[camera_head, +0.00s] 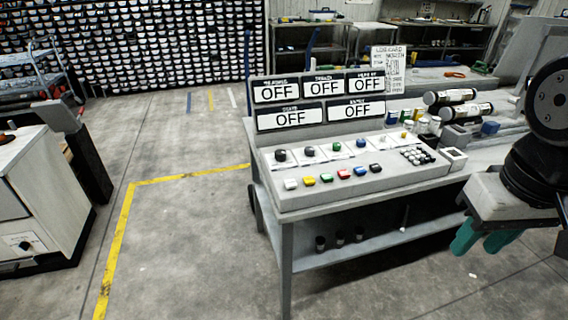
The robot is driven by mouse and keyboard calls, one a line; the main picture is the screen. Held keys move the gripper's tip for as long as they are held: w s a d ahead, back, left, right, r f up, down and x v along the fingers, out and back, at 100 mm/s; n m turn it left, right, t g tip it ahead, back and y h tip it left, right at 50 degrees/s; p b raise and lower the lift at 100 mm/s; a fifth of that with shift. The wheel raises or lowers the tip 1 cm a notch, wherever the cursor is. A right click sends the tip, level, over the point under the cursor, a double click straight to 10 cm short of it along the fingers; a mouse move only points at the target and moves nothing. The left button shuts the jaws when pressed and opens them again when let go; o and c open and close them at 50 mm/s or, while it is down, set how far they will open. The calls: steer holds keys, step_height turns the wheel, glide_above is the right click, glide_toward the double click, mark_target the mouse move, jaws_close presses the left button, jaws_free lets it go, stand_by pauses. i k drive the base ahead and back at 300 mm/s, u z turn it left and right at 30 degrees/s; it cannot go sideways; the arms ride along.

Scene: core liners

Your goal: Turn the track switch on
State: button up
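A grey control console (360,185) stands on the workbench in the middle. Along its back is a row of small round knobs on white plates, among them a dark knob (280,155) at the left and a green knob (335,147). Above them several sign panels, such as the upper left panel (277,91) and lower left panel (290,116), all read OFF. Their small titles are too blurred to tell which is the track switch. My gripper (482,239), with teal fingertips pointing down, is at the right, apart from the console. The fingertips look spread, with nothing seen between them.
Coloured square buttons (327,178) line the console's front. Core cylinders (459,104), small jars (405,118) and a white notice (388,70) stand behind it. A grey cabinet (30,195) is at the left. The floor between cabinet and workbench is clear.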

mark_target(279, 154)
steer(key=u, duration=0.35)
steer(key=i, duration=0.85)
steer(key=z, duration=0.35)
